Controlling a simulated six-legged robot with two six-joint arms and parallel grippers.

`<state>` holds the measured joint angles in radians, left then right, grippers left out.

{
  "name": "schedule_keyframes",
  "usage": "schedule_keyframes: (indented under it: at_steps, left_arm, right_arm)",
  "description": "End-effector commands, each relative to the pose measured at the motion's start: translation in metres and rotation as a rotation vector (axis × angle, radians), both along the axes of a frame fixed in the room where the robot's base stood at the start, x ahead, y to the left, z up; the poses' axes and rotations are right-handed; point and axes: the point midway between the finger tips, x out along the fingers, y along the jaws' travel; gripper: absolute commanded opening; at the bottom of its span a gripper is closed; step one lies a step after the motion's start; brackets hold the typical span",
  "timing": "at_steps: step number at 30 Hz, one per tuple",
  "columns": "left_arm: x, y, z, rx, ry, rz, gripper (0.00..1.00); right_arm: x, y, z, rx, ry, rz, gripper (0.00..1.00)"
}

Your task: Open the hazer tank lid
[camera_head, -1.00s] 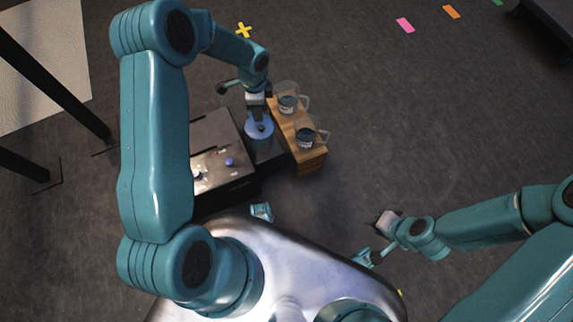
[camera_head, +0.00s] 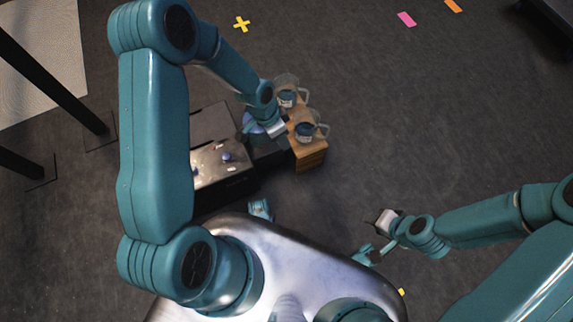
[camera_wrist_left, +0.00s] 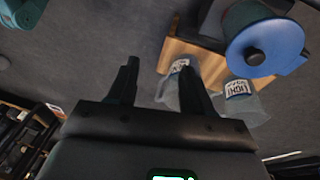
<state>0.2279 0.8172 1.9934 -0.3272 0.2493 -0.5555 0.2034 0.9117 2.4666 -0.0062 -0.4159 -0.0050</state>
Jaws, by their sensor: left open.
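The hazer tank's round blue lid (camera_head: 251,122) is partly hidden behind my left wrist in the head view. In the left wrist view the lid (camera_wrist_left: 268,62) shows at the upper right, with a black knob on top and the teal tank (camera_wrist_left: 240,14) behind it. I cannot tell whether the lid is fully seated. My left gripper (camera_head: 279,130) is open and empty. It is to the right of the lid in the head view, and its fingers (camera_wrist_left: 158,82) are apart from the knob. My right gripper (camera_head: 381,219) is far off over the floor; its jaws are too small to read.
Two clear labelled jugs (camera_head: 304,131) (camera_head: 287,97) stand on a wooden block (camera_head: 312,158) right beside the tank. The left fingers overlap one jug in the wrist view. A control panel with knobs (camera_head: 222,160) lies left of the tank. Floor to the right is clear.

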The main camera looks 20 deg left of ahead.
Motion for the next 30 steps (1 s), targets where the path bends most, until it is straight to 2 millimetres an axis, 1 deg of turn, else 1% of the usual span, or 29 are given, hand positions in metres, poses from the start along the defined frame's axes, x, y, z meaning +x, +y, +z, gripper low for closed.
schedule_keyframes:
  at_steps: [1, 6, 12, 18, 27, 29, 30]
  left_arm:
    - [-0.006, -0.006, -0.012, -0.015, 0.008, 0.033, 0.5]
    - [-0.026, -0.026, -0.036, -0.069, 0.029, 0.184, 0.5]
    - [-0.042, -0.04, -0.053, -0.107, 0.049, 0.32, 0.5]
    - [-0.048, -0.044, -0.057, -0.12, 0.055, 0.374, 0.5]
    - [-0.05, -0.045, -0.057, -0.12, 0.058, 0.374, 0.5]
    - [-0.056, -0.048, -0.059, -0.12, 0.074, 0.369, 0.5]
    - [-0.064, -0.051, -0.061, -0.121, 0.093, 0.366, 0.5]
  right_arm:
    - [0.0, 0.0, -0.008, 0.0, 0.0, 0.0, 0.43]
    - [0.0, 0.0, -0.023, 0.0, 0.0, 0.0, 0.43]
    - [0.0, 0.0, -0.034, 0.0, 0.0, 0.0, 0.43]
    - [0.0, 0.0, -0.036, 0.0, 0.0, 0.0, 0.43]
    - [0.0, 0.0, -0.036, 0.0, 0.0, 0.0, 0.43]
    - [0.0, 0.0, -0.036, 0.0, 0.001, 0.0, 0.43]
    - [-0.001, 0.0, -0.036, 0.001, 0.003, 0.001, 0.43]
